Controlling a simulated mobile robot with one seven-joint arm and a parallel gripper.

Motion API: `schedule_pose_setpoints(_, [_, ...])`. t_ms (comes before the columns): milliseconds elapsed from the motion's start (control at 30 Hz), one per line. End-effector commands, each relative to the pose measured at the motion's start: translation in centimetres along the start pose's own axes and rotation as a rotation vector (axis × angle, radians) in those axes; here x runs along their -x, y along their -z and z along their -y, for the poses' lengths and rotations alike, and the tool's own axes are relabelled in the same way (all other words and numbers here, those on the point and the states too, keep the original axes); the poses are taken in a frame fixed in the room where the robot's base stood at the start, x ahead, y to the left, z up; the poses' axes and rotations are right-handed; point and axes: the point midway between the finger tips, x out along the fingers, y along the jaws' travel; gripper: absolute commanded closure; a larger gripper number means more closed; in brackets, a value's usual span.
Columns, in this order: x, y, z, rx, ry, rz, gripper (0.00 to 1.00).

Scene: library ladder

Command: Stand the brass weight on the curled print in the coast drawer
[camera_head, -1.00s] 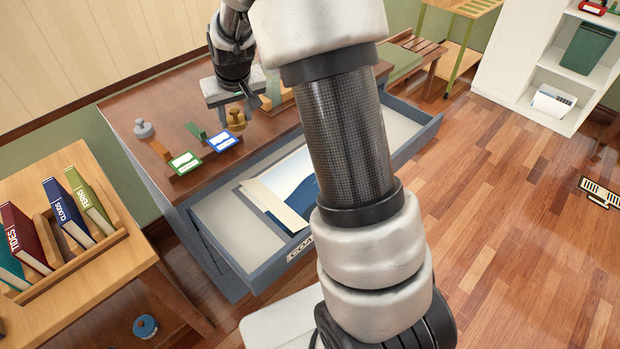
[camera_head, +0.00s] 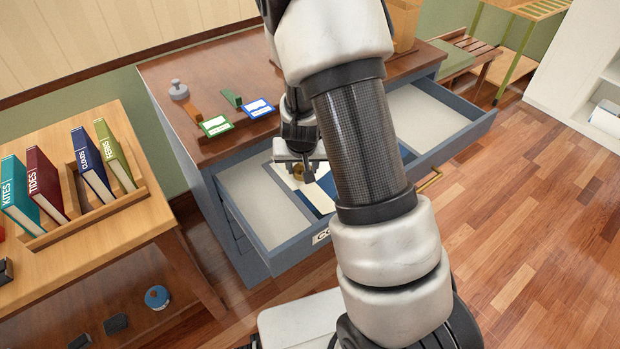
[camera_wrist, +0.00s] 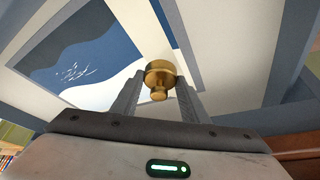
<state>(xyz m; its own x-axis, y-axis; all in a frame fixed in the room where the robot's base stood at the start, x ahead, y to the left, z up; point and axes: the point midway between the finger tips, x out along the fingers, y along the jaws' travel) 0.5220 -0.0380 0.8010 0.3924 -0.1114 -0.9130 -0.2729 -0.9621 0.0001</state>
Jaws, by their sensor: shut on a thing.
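The brass weight (camera_wrist: 160,76) is between my fingers in the wrist view, with its knob toward the palm. It also shows small and partly hidden in the head view (camera_head: 299,170). My gripper (camera_wrist: 158,90) is shut on it, over the open coast drawer (camera_head: 238,232). The print (camera_wrist: 85,60), blue and white with a white scribble, lies in the drawer under and beside the weight. In the head view the print (camera_head: 326,193) is partly hidden by my arm. I cannot tell whether the weight touches the print.
The wooden cabinet top (camera_head: 195,75) carries a grey weight (camera_head: 179,90), a green-framed card (camera_head: 216,126) and a blue-framed card (camera_head: 258,108). A book table (camera_head: 95,245) stands left. The floor at right is clear.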

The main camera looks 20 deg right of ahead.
Motion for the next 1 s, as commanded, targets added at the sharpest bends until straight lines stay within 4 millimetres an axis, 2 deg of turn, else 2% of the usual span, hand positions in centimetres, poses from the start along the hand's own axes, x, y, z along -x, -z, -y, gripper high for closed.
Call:
schedule_pose_setpoints(167, [-1.3, -0.5, 0.0, 0.000, 0.000, -0.002, 0.95])
schedule_pose_setpoints(400, [-4.1, -1.8, 0.0, -0.001, 0.000, -0.001, 0.95])
schedule_pose_setpoints(833, [-4.7, -2.0, 0.0, 0.001, 0.001, -0.003, 0.95])
schedule_pose_setpoints(867, [-4.7, -2.0, 0.0, 0.001, 0.001, -0.001, 0.56])
schedule_pose_setpoints(933, [-4.6, -2.0, 0.0, 0.001, 0.001, -0.001, 0.44])
schedule_pose_setpoints(1000, [-4.6, -2.0, 0.0, 0.001, 0.001, -0.001, 0.41])
